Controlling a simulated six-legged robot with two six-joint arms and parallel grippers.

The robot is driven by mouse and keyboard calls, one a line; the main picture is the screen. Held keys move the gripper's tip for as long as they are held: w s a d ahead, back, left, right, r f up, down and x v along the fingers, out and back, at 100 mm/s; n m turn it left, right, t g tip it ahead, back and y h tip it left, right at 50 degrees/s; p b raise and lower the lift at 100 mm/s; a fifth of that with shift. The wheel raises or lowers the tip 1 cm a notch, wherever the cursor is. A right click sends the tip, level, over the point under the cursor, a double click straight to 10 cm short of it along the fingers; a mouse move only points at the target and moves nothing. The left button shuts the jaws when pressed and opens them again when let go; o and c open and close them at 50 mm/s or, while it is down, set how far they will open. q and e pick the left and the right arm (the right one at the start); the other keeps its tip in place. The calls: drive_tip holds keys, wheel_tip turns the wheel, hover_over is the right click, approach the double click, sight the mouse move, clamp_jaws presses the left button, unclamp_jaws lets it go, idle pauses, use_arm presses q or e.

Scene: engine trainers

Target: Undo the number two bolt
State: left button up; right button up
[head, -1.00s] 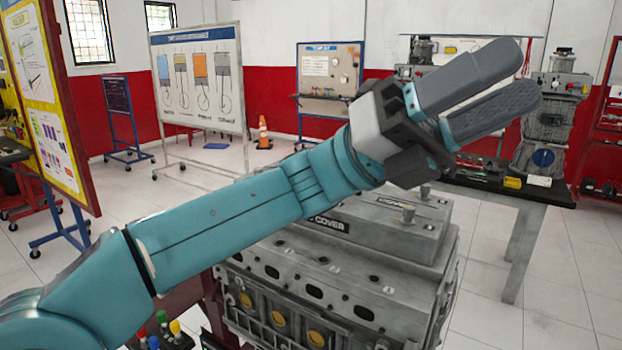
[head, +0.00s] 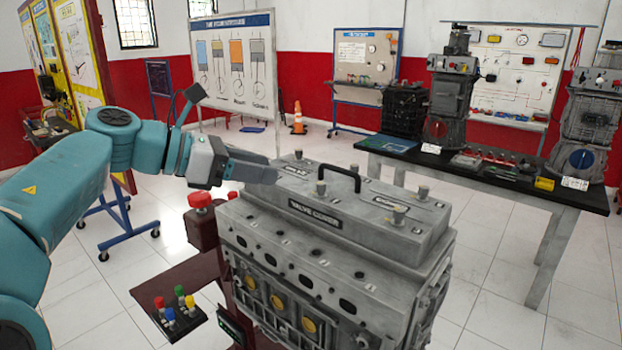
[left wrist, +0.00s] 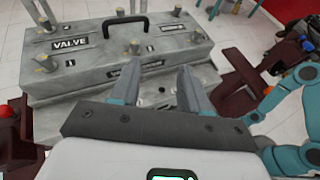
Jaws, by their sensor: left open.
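The grey valve cover (head: 345,195) sits on top of the engine block (head: 290,255), with a black handle (head: 345,172) and several upright bolts, such as a near-edge bolt (head: 320,187) and a right-end bolt (head: 398,214). In the left wrist view a bolt (left wrist: 134,45) stands beyond the fingers. Number marks are too small to read, so I cannot tell which bolt is number two. My left gripper (head: 258,168) is open and empty beside the cover's left end, at about the cover's height. It also shows in the left wrist view (left wrist: 155,85). My right gripper is not seen.
A red-topped post (head: 200,200) and a tray of coloured knobs (head: 178,312) stand left of the engine. A black-topped bench (head: 480,180) with engine models is behind on the right. Boards line the back. The white floor at right is clear.

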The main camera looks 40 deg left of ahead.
use_arm(q)
drive_tip(key=s+a+n+y, duration=0.1)
drive_tip(key=a, duration=0.3)
drive_tip(key=p, duration=0.1)
approach(319, 183)
drive_tip(key=shift+y, duration=0.4)
drive_tip(key=x, duration=0.7)
drive_tip(key=shift+d, duration=0.35)
drive_tip(key=shift+w+d+f, duration=0.1)
drive_tip(key=shift+w+f, duration=0.1)
drive_tip(key=shift+w, duration=0.2)
drive_tip(key=shift+d+t, duration=0.15)
drive_tip(key=shift+t, duration=0.15)
clamp_jaws()
